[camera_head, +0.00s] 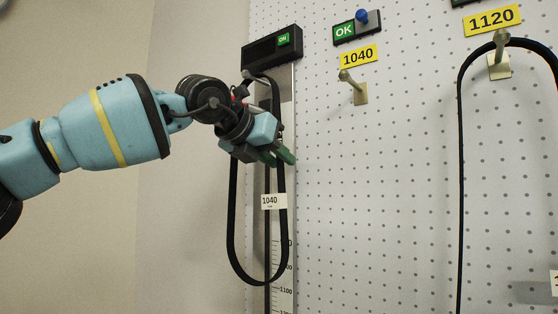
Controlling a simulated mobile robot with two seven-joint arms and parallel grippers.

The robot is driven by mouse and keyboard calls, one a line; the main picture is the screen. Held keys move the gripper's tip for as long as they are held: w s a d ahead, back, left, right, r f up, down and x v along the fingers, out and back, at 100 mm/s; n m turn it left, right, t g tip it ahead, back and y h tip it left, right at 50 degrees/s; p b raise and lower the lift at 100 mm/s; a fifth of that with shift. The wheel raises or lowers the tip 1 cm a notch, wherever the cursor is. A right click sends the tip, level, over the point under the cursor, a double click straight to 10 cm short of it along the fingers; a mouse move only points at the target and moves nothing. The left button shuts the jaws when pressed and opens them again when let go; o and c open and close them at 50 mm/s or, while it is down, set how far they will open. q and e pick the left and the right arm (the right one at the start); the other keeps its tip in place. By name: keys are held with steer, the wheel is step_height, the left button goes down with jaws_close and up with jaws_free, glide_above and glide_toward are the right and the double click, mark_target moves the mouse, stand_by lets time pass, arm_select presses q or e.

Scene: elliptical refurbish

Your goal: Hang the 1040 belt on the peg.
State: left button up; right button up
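The black 1040 belt (229,215) hangs as a long loop in front of a measuring scale at the left edge of the pegboard. Its white tag (272,201) reads 1040. Its top lies near a small peg (247,75) under a black device; the arm partly hides it. My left gripper (278,157) is in front of the belt's upper part, with green fingertips near its right strand. I cannot tell whether the fingers grip it. The 1040 peg (352,85), below a yellow 1040 label (358,56), is bare. My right gripper is out of view.
A black device (270,46) with a green ON light tops the scale (285,265). An OK box (344,31) with a blue button is above the 1040 label. Another belt (461,160) hangs on the 1120 peg (499,48) at right. The board between is clear.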

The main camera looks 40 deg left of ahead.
arm_select(q)
steer(key=v, duration=0.7)
steer(key=shift+b, duration=0.4)
